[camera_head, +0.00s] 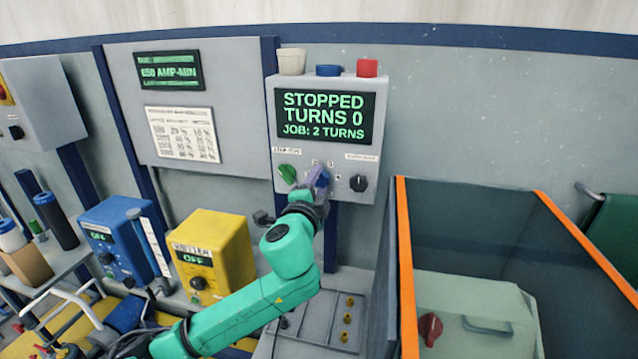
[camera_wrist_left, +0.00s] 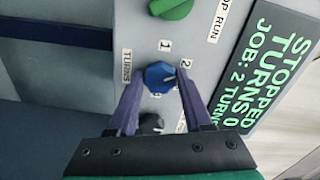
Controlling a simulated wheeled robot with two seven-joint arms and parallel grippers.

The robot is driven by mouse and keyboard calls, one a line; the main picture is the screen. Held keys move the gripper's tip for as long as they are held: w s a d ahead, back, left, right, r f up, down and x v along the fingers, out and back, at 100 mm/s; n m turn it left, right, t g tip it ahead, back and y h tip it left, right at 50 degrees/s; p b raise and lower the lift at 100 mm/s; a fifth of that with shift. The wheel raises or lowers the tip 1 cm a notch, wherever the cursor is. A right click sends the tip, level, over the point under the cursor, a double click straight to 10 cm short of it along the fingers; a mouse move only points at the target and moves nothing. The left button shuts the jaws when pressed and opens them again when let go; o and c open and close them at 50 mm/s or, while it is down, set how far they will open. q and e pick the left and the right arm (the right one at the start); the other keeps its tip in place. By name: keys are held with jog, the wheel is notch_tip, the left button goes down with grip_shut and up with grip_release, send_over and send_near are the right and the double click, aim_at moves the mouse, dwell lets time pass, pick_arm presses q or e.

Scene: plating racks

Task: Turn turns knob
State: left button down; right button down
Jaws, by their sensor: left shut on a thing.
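The blue turns knob (camera_wrist_left: 160,77) sits on the grey control box (camera_head: 283,136), beside labels reading TURNS, 1 and 2. A white mark on the knob points to the picture's right, near the 2 in the left wrist view; its exact setting is hard to tell. My left gripper (camera_head: 318,178) is shut on this knob, with a purple finger on each side of it, as the left wrist view (camera_wrist_left: 160,74) shows. In the head view the gripper mostly hides the knob. The display (camera_head: 325,116) reads STOPPED, TURNS 0, JOB: 2 TURNS. My right gripper is not in view.
A green STOP/RUN knob (camera_head: 287,173) and a black knob (camera_head: 358,183) flank the turns knob closely. Yellow (camera_head: 225,240) and blue (camera_head: 107,228) boxes stand at left.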

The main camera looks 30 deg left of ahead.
pick_arm(q)
jog(key=c, duration=0.5)
grip_release()
jog(key=shift+a, duration=0.1)
jog(key=shift+o, duration=0.9)
jog(key=shift+w+a+f, duration=0.1)
jog(key=p+v, duration=0.4)
jog(key=v, duration=1)
jog(key=shift+s+p, duration=0.35)
jog(key=shift+p, duration=0.05)
